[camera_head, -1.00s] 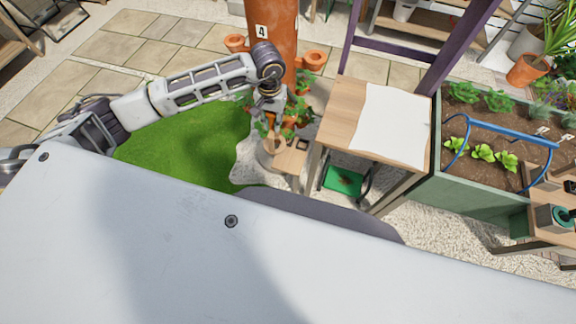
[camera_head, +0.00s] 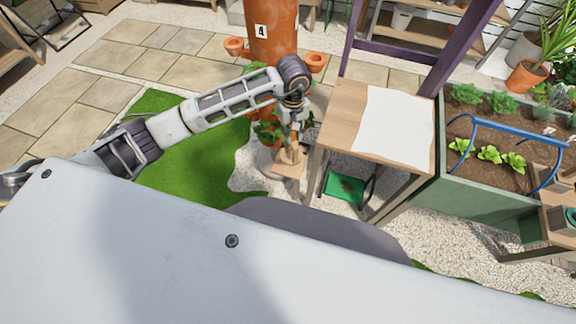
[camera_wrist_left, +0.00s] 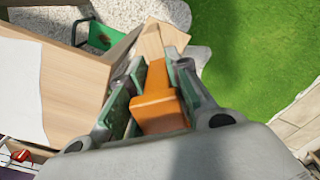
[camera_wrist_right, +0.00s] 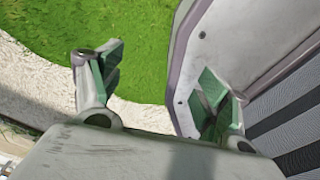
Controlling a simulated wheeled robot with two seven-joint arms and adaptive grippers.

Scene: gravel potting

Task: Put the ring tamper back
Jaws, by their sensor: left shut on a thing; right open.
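My left gripper (camera_head: 294,150) is shut on an orange block-shaped piece, which I take to be the ring tamper (camera_wrist_left: 158,104). In the left wrist view it sits between the green finger pads of the gripper (camera_wrist_left: 155,85). Its lower end cannot be made out clearly. A small wooden stand (camera_head: 288,170) is just below the gripper in the head view. Pale wood also shows beyond the fingertips in the left wrist view (camera_wrist_left: 160,38); I cannot tell whether the tamper touches it. My right gripper (camera_wrist_right: 162,75) is open and empty, seen only in the right wrist view.
A wooden table (camera_head: 347,110) with a white sheet (camera_head: 398,125) stands right of the left gripper. Under it is a green tray (camera_head: 347,188). A terracotta tower planter (camera_head: 272,40) stands behind. A planter bed (camera_head: 490,215) is at the right. Grass (camera_head: 200,160) is open at left.

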